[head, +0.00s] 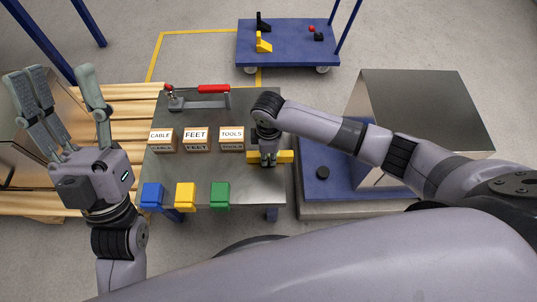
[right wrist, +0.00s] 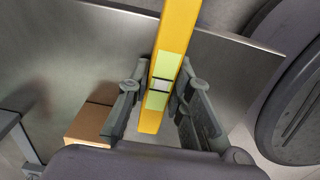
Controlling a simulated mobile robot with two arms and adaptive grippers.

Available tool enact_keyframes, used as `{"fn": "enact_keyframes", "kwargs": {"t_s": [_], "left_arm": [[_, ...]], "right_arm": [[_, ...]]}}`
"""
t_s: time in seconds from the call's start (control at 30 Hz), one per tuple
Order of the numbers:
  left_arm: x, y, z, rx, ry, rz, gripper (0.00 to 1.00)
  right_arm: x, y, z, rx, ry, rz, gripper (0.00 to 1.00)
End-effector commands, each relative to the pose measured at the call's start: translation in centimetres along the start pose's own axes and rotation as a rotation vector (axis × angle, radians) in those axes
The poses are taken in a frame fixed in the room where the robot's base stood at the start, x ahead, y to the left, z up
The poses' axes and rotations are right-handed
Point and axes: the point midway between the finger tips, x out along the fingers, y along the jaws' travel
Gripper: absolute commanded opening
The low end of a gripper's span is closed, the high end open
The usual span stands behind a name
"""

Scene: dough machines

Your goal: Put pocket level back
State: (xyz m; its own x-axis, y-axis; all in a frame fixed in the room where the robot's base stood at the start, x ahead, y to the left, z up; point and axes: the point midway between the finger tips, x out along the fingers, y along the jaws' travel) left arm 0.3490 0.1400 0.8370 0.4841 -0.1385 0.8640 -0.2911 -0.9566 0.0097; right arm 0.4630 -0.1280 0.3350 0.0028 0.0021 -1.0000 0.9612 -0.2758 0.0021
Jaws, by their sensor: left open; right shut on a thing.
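The yellow pocket level (head: 284,156) is in my right gripper (head: 268,160), over the right end of the grey metal table (head: 218,179). In the right wrist view the level (right wrist: 176,45) stands between the fingers of the right gripper (right wrist: 160,96), with its pale vial window showing. The right gripper is shut on it. In the head view I cannot tell whether the level touches the table. My left gripper (head: 62,115) is raised, open and empty, left of the table above the wooden pallet.
Boxes labelled CABLE (head: 161,140), FEET (head: 196,139) and TOOLS (head: 231,139) stand mid-table. Blue (head: 152,195), yellow (head: 186,195) and green (head: 220,195) bins line the front edge. A red-handled tool (head: 199,97) is at the back. A blue cart (head: 285,47) stands beyond.

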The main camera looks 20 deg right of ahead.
Motion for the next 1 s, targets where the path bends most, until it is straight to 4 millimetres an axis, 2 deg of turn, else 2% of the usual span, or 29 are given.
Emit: {"fn": "enact_keyframes", "kwargs": {"t_s": [0.33,0.37,0.63,1.0], "left_arm": [[0.07,-0.01,0.11,0.000,-0.008,0.000,0.49],[0.05,-0.01,0.13,0.000,-0.008,0.000,0.49],[0.05,-0.01,0.12,0.001,-0.008,0.000,0.49],[0.02,-0.01,0.07,0.001,-0.005,0.000,0.49]], "right_arm": [[0.29,-0.02,0.00,0.000,0.000,-0.001,0.00],[0.28,-0.02,0.01,0.000,-0.001,0.000,0.21],[0.26,-0.01,0.02,0.000,-0.001,0.000,0.40],[-0.13,0.03,0.02,-0.001,0.000,0.001,0.40]]}}
